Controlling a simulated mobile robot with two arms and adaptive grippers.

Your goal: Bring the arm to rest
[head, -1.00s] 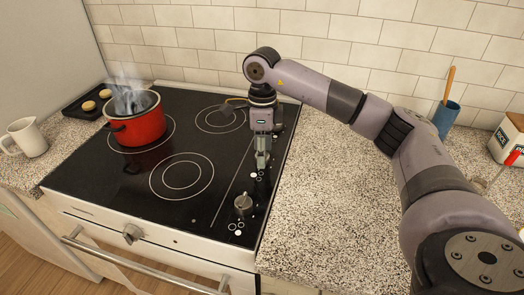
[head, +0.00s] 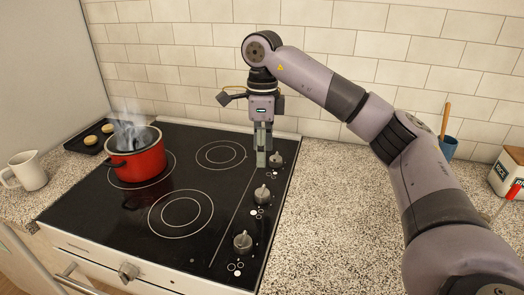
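My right arm reaches in from the right. Its gripper (head: 262,158) points down over the back right of the black cooktop (head: 130,215). The fingers overlap from this side, so I cannot tell whether they are open or shut. No object shows in them. The fingertips appear just left of the rear control knob (head: 276,160); whether they touch it is unclear. The middle knob (head: 262,193) and front knob (head: 242,241) stand clear of the gripper. My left gripper is not in view.
A steaming red pot (head: 138,163) stands on the back left burner. A dark tray (head: 77,141) with round items and a white mug (head: 28,172) are at left. A blue cup (head: 448,147) and a white box (head: 507,175) are at right. The speckled counter (head: 330,200) is mostly clear.

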